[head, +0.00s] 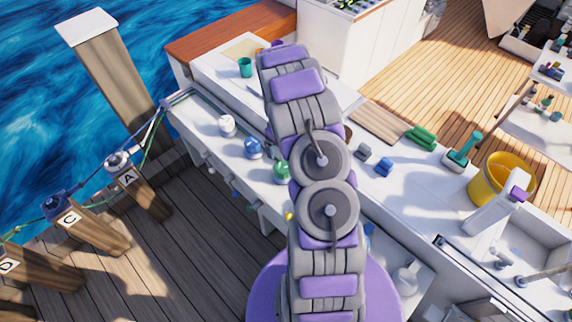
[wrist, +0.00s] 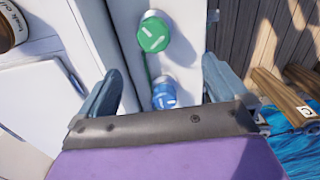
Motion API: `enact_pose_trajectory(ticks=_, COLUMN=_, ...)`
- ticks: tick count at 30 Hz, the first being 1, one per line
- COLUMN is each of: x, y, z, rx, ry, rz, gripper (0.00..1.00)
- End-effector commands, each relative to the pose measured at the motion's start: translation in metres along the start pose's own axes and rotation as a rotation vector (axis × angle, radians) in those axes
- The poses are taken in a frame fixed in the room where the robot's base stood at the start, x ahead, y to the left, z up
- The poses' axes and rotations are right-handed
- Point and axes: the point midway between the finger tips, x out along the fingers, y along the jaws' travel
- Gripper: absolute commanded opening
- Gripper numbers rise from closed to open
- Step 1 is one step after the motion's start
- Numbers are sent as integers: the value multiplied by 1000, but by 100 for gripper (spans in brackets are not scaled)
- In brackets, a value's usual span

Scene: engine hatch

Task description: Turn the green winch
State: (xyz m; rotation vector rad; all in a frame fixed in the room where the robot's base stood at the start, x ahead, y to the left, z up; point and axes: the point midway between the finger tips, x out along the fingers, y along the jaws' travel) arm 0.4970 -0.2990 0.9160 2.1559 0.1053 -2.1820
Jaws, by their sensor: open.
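The green winch (head: 281,170) stands on the white side deck, partly covered by my arm in the head view. In the wrist view the green winch (wrist: 153,33) shows its round top with a pale bar mark, beyond my fingertips. The blue winch (wrist: 164,93) is nearer, between my fingers; it also shows in the head view (head: 253,148). A green line runs between the two winches. My gripper (wrist: 160,68) is open, with a finger on each side and nothing visibly held. My gripper cannot be made out in the head view.
A white winch (head: 227,124) stands beyond the blue one. A teal cup (head: 245,67), a green block (head: 421,137) and a yellow bucket (head: 502,180) are on the boat. Wooden posts (head: 128,185) with ropes stand along the dock at left.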

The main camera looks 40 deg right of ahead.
Motion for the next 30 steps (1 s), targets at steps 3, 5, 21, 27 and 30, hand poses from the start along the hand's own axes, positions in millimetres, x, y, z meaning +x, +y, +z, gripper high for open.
enact_pose_trajectory(ticks=3, x=13, y=7, z=0, rx=-3, ry=7, rz=-3, gripper=100)
enact_pose_trajectory(ticks=5, x=16, y=8, z=-1, rx=-5, ry=10, rz=-2, gripper=100)
enact_pose_trajectory(ticks=21, x=95, y=9, z=0, rx=-7, ry=7, rz=-5, gripper=100)
enact_pose_trajectory(ticks=27, x=131, y=9, z=-2, rx=-6, ry=11, rz=-4, gripper=100)
enact_pose_trajectory(ticks=30, x=150, y=8, z=-2, rx=-7, ry=9, rz=-4, gripper=100)
